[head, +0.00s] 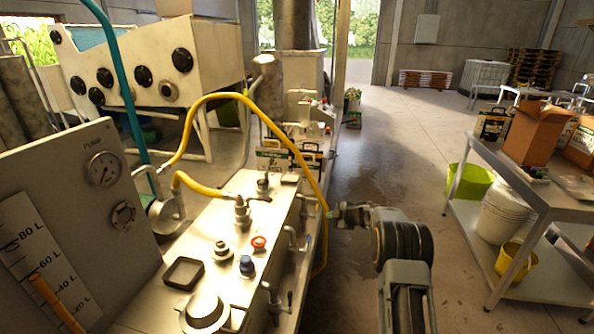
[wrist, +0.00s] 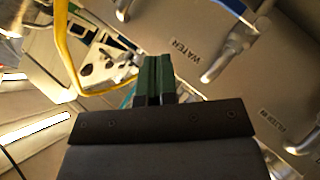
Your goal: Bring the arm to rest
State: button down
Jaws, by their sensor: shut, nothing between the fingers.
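My arm reaches forward beside the right side of the pale machine bench (head: 225,225). My gripper (head: 331,213) is at its far end, close to the hanging yellow hose (head: 322,190); I cannot tell whether they touch. In the wrist view my gripper (wrist: 157,58) shows two green fingers pressed together with nothing between them.
A panel with a gauge (head: 103,169) stands at the left. A metal table (head: 545,195) with cardboard boxes stands at the right. The floor between (head: 400,150) is clear.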

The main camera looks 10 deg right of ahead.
jog(key=d+f+m+t+h, duration=0.1)
jog(key=d+f+m+h, duration=0.2)
jog(key=d+m+h, duration=0.2)
jog(key=s+d+r+m+g+h, duration=0.2)
jog(key=s+r+m+h, duration=0.15)
jog(key=s, duration=0.35)
jog(key=s+d+r+m+g+h, duration=0.1)
jog(key=s+r+m+g+h, duration=0.1)
jog(key=s+m, duration=0.4)
jog(key=s+a+r+m+g+y, duration=0.1)
jog(key=s+a+r, duration=0.3)
jog(key=s, duration=0.6)
jog(key=s+a+r+m+y, duration=0.1)
jog(key=s+a+r, duration=0.3)
jog(key=s, duration=0.6)
jog(key=s+a+r+m+g+y, duration=0.1)
jog(key=s+a+r+y, duration=0.1)
jog(key=s+a+r, duration=0.2)
jog(key=s+a, duration=0.3)
jog(key=s, duration=0.3)
jog(key=shift+a+r+g, duration=0.15)
jog(key=shift+g, duration=0.15)
jog(key=shift+s, duration=0.1)
